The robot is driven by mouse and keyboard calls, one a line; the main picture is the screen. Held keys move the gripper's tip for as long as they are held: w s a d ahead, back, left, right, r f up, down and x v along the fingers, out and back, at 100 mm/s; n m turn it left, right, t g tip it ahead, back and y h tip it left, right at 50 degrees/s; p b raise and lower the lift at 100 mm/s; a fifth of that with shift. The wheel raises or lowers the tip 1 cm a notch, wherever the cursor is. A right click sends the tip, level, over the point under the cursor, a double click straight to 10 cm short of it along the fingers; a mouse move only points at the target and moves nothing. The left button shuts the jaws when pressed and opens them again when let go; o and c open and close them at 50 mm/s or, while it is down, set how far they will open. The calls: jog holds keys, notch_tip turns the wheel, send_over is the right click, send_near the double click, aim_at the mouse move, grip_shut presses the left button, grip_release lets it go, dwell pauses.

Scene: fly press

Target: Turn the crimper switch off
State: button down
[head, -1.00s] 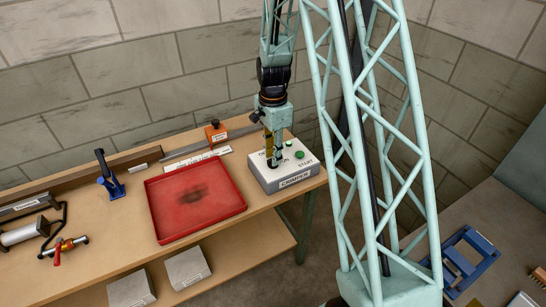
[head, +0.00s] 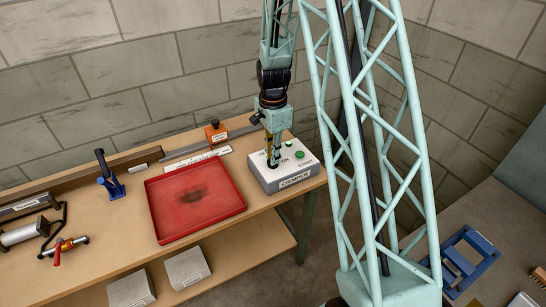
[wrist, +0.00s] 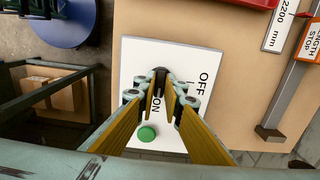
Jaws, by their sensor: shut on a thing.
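A round green button (wrist: 146,133) lies below ON.
A large green button (head: 300,154) sits by START on the box. A red tray (head: 154,218) lies left of the box. An orange length stop (head: 215,132) stands behind the tray on a rail. A blue clamp (head: 110,183) is farther left.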

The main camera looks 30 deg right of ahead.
jog(key=shift+n, duration=0.5)
jog(key=n+b, duration=0.2)
jog(key=n, duration=0.1)
jog(key=shift+n, duration=0.4)
jog(key=n+b, duration=0.1)
jog(key=n, duration=0.4)
jog(key=shift+b, duration=0.3)
jog(key=n+b, duration=0.1)
jog(key=n, duration=0.3)
jog(key=shift+n+b, duration=0.35)
jog(key=shift+n, duration=1.75)
jog(key=c, duration=2.7)
grip_release()
jog(key=shift+r, duration=0.15)
